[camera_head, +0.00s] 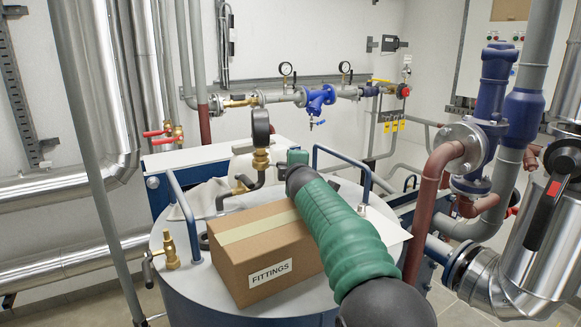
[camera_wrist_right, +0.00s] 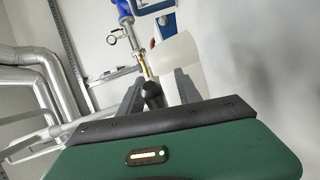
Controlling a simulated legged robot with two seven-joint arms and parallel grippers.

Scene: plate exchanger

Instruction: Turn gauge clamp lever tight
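A dark round gauge (camera_head: 261,127) stands upright on a brass fitting (camera_head: 261,160) above the tank. A bent grey pipe (camera_head: 240,192) and a small dark lever-like part (camera_head: 245,181) sit just below it. My right arm reaches across the tank, and its end is just right of the brass fitting; its fingers are hidden in the head view. In the right wrist view my right gripper (camera_wrist_right: 160,95) has its fingers apart. A dark round-ended part (camera_wrist_right: 152,95), with brass (camera_wrist_right: 143,65) beyond it, shows between them; I cannot tell if they touch it. My left gripper is not in view.
A cardboard box marked FITTINGS (camera_head: 262,255) rests on the tank top (camera_head: 185,290), beside my right arm. A brass valve (camera_head: 170,250) stands at the tank's left edge. Blue rails (camera_head: 182,215) rise from the tank. Pipes and a blue valve (camera_head: 490,90) crowd the right.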

